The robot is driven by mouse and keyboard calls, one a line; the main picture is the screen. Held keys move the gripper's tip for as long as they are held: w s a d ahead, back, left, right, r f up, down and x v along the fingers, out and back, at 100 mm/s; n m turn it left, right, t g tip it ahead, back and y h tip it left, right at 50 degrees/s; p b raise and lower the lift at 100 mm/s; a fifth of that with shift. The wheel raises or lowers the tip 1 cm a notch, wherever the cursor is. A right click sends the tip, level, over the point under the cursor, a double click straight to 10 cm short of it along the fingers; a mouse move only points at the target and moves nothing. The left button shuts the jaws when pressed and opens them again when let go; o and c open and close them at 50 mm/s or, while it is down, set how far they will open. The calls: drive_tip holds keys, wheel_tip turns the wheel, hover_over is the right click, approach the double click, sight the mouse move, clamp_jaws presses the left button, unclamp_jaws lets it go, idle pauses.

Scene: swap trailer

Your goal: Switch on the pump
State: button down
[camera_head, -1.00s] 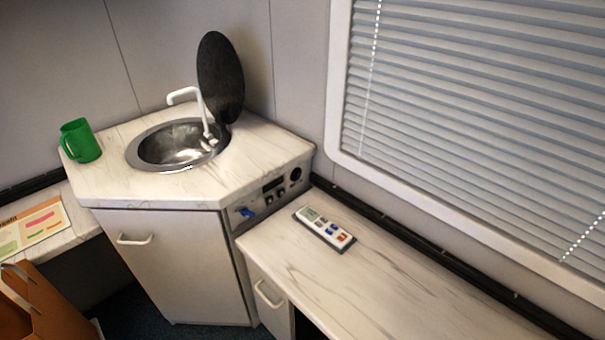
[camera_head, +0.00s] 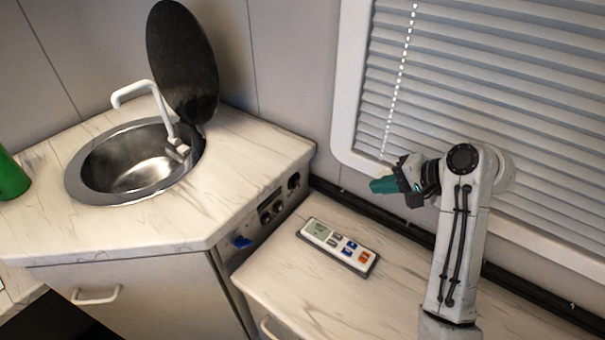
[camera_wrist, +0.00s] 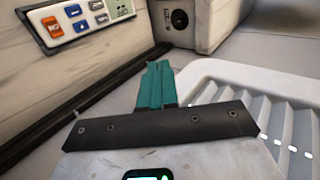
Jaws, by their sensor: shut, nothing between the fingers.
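The control panel (camera_head: 258,228) is on the side face of the sink cabinet. It carries dark rocker switches (camera_head: 271,211), a small dark display, a blue part (camera_head: 241,241) at its near end and a round black socket (camera_head: 294,181) at its far end. Which switch is the pump's is too small to read. My gripper (camera_head: 376,186) has teal fingers and is shut and empty.
A remote-like device (camera_head: 338,246) lies on the lower worktop (camera_head: 300,300), between the panel and my arm. The sink (camera_head: 130,165) has a white tap (camera_head: 160,105) and a raised black lid (camera_head: 183,65). A green mug (camera_head: 10,178) is at the left edge. The window blind (camera_head: 480,80) is behind my arm.

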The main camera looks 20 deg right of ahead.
drive_tip(key=shift+w+r, duration=0.35)
drive_tip(key=shift+w, duration=0.1)
drive_tip(key=b, duration=0.2)
approach(297, 183)
drive_tip(key=f, duration=0.4)
drive_tip(key=shift+w+a+f, duration=0.15)
drive_tip(key=shift+w+f, duration=0.05)
drive_tip(key=shift+f, duration=0.2)
drive_tip(key=shift+w+a+r, duration=0.15)
drive_tip(key=shift+w+a, duration=0.35)
drive_tip(key=shift+w, duration=0.3)
drive_tip(key=shift+w+a+r, duration=0.2)
drive_tip(key=shift+w+a, duration=0.35)
drive_tip(key=shift+w, duration=0.25)
